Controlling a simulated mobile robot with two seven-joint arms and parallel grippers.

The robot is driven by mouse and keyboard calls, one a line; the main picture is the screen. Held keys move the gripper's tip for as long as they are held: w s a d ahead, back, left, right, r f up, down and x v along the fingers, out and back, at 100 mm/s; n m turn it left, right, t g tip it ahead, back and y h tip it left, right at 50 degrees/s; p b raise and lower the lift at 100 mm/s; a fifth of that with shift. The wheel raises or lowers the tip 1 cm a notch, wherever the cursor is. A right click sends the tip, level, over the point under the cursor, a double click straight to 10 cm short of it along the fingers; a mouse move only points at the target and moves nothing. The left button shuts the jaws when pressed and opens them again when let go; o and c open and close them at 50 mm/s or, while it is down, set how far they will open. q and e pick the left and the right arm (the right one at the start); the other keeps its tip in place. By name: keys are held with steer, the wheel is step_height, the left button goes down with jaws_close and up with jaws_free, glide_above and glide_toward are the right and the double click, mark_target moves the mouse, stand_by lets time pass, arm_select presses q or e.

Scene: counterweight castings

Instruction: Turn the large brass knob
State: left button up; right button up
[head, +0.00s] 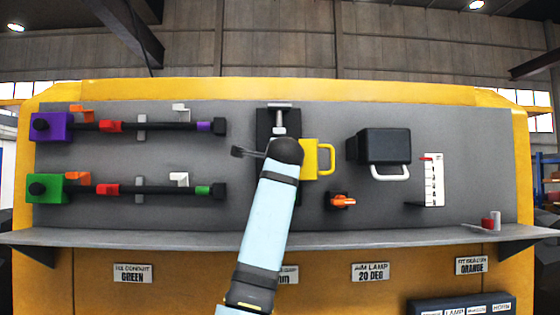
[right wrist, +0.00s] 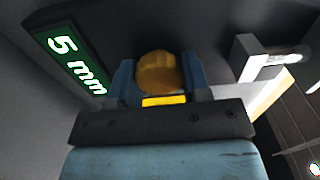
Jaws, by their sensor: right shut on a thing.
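The large brass knob (right wrist: 157,70) shows in the right wrist view as a rounded, faceted brass piece. My right gripper (right wrist: 158,78) is shut on it, with one blue finger on each side. A yellow strip (right wrist: 165,100) lies just below the knob, between the fingers. A display (right wrist: 75,60) beside it reads "5 mm" in white on green. In the head view my right arm reaches up to the middle of the panel, and its wrist hides the knob and the fingertips. My left gripper is in neither view.
A silver clamp-like part (head: 280,120) is above my wrist. A yellow handled block (head: 318,158), an orange knob (head: 341,201) and a black lamp box (head: 385,146) are to the right. Purple (head: 52,125) and green (head: 46,188) conduit fittings are left. A grey shelf (head: 400,239) runs below.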

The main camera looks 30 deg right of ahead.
stand_by(0.4)
steer(key=o, duration=0.9)
steer(key=b+v, duration=0.4)
steer(key=v, duration=0.9)
steer(key=shift+s+a, duration=0.1)
steer(key=shift+s, duration=0.3)
steer(key=shift+f, duration=0.1)
